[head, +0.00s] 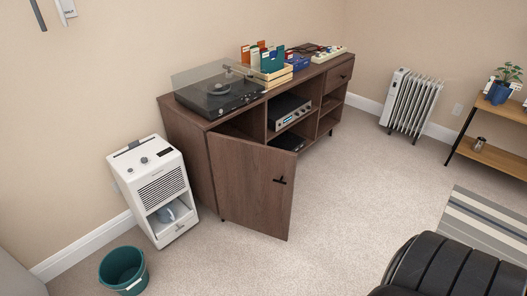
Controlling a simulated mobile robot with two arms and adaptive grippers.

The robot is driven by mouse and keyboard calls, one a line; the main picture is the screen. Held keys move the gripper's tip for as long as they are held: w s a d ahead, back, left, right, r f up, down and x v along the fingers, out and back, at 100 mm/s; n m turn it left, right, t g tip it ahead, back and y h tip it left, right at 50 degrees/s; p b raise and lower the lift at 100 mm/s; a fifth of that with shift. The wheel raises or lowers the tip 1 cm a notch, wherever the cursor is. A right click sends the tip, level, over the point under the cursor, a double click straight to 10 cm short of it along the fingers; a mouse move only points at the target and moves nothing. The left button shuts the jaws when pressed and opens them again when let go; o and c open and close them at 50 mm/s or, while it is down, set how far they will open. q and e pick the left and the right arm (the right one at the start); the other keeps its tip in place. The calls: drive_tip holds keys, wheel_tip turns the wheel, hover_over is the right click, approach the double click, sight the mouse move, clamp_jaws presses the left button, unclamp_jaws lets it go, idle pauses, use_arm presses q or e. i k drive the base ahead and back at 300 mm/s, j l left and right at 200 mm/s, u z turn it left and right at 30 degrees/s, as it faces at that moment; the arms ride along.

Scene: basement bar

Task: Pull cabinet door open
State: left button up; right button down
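The brown wooden cabinet (185,128) stands against the back wall in the head view. Its left door (248,187) is swung well out into the room, hinged at the cabinet's left side. A small black handle (281,180) sits near the door's free edge. A dark gap into the left compartment shows above the door, but the door hides most of that compartment. Neither of my grippers is in view, and nothing is seen touching the door or handle.
A white dehumidifier-like appliance (157,168) stands left of the cabinet, with a teal bucket (123,270) in front. A turntable (220,95) sits on top. Black ribbed seating (450,270) fills the lower right. Carpet (345,165) right of the door is clear.

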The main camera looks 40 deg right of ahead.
sight(255, 183)
drive_tip(key=i+l+u, duration=0.1)
drive_tip(key=l+u, duration=0.25)
drive_tip(key=l, duration=0.45)
drive_tip(key=l+u, duration=0.35)
drive_tip(key=l, duration=0.4)
